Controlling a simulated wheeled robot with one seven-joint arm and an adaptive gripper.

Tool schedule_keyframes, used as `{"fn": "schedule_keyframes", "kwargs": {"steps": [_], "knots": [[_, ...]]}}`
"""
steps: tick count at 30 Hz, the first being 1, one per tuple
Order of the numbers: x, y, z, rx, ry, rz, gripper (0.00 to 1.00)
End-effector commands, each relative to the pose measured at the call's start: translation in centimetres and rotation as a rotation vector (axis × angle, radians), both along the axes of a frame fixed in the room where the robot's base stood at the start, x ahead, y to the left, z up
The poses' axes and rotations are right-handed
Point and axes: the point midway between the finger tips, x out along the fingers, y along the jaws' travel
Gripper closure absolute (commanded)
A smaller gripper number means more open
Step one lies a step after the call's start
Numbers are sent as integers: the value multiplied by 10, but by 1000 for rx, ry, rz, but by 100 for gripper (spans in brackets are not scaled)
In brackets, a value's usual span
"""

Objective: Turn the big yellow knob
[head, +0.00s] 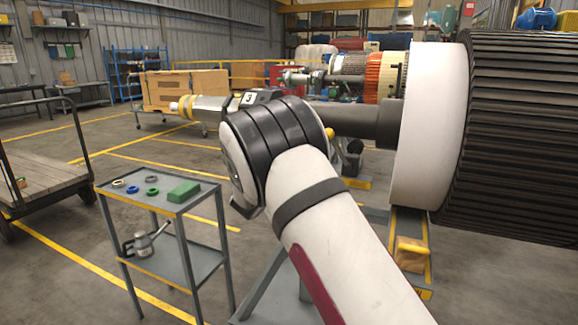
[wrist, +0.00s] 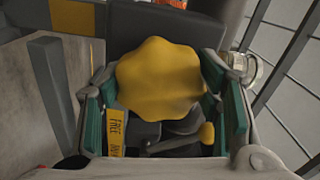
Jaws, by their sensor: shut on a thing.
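The big yellow knob (wrist: 162,78) has a lobed rim and fills the upper middle of the wrist view. My gripper (wrist: 160,92) has its teal-padded fingers on the left and right sides of the knob, shut on it. The knob's underside and stem are hidden. In the head view my arm's wrist hides the gripper; a bit of yellow (head: 330,132) shows beside it, and I cannot tell which part it is.
A small yellow-tipped lever (wrist: 207,133) and a yellow "FREE" label (wrist: 117,130) sit just below the big knob. In the head view, a large rotor (head: 430,125) with a shaft stands at the right. A grey cart (head: 195,265) with rings and a green box stands left of my arm.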

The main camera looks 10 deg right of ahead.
Motion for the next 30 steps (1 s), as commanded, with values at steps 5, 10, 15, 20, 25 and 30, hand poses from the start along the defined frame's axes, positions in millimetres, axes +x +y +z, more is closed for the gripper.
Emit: {"fn": "schedule_keyframes", "kwargs": {"steps": [5,10,15,20,25,30], "knots": [[0,0,-1,-11,10,0,70],[0,0,-1,-12,11,0,70],[0,0,-1,-11,10,0,37],[0,0,-1,-10,10,0,21],[0,0,-1,-11,9,0,21],[-5,4,-1,-10,9,1,21]]}}
